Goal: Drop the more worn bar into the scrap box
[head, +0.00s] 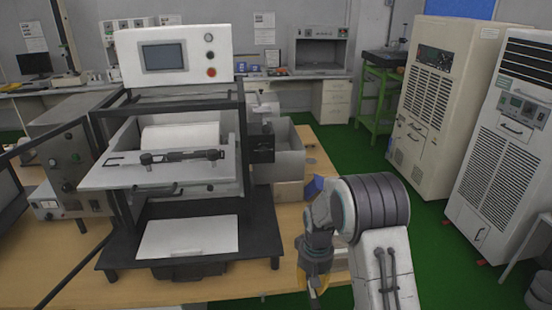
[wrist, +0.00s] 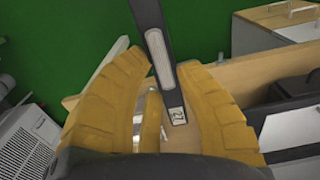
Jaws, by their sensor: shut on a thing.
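My gripper (wrist: 162,60) has yellow ribbed fingers, shut on a dark bar (wrist: 158,45) in the wrist view. The bar has a long pale strip along its face and a small printed label near its lower end. In the head view my gripper (head: 317,283) hangs at the table's right front edge, and the bar cannot be made out there. A grey open bin (head: 290,160) stands on the table behind it, with a cardboard-coloured box (head: 288,192) in front. I cannot tell which is the scrap box. No second bar can be made out with certainty.
A test machine (head: 170,55) with a screen and a shelf (head: 110,175) stands left on the wooden table (head: 325,145). A dark handle-like piece (head: 180,156) lies across the shelf. Beige cabinets (head: 445,100) stand at right. The green floor between is clear.

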